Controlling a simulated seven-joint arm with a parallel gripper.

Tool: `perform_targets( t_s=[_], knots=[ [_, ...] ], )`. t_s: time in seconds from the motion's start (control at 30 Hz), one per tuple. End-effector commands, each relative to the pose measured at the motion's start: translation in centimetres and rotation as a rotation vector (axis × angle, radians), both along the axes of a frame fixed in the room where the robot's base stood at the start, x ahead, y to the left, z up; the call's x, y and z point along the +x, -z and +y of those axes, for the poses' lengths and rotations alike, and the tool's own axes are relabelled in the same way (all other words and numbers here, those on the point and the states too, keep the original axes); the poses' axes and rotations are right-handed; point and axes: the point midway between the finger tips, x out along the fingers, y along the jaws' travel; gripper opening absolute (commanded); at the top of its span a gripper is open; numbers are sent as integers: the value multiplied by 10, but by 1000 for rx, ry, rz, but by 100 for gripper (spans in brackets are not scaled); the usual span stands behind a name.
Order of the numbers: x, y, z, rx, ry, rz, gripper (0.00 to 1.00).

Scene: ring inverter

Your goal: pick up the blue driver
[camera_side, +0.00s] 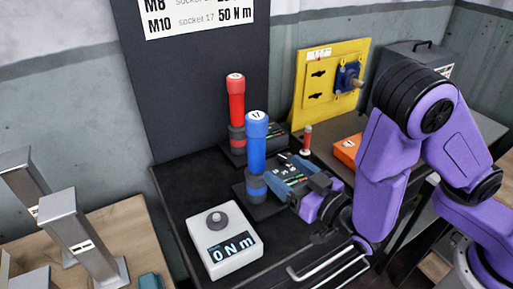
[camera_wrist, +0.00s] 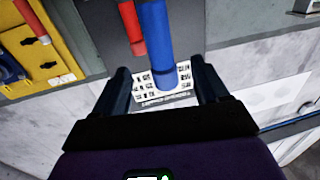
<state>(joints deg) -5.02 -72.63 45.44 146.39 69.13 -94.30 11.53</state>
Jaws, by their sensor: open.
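The blue driver (camera_side: 256,145) stands upright with its blue handle and cap uppermost and a dark lower part beneath. In the wrist view, which looks upside down, its blue handle (camera_wrist: 157,35) comes down from the top edge and its cap end shows between my fingers. My gripper (camera_wrist: 160,76) is open and empty, with one dark finger on each side of the driver in that picture. In the side view my gripper (camera_side: 300,188) is low to the right of the driver. Its fingertips are hard to make out there, and I cannot tell how far away the driver is.
A red driver (camera_side: 236,100) stands close behind the blue one. A white torque meter (camera_side: 221,245) reading 0 N m sits in front, left. A yellow panel (camera_side: 330,75), an orange box (camera_side: 348,151) and a small red-topped screwdriver (camera_side: 307,138) are behind, right. A dark chart board backs the bench.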

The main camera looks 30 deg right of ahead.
Motion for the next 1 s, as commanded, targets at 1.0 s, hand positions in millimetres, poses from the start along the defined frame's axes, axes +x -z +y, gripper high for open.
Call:
perform_targets(
  t_s=[1.0],
  knots=[
    [77,0,11,1,1,0,74]
  ],
)
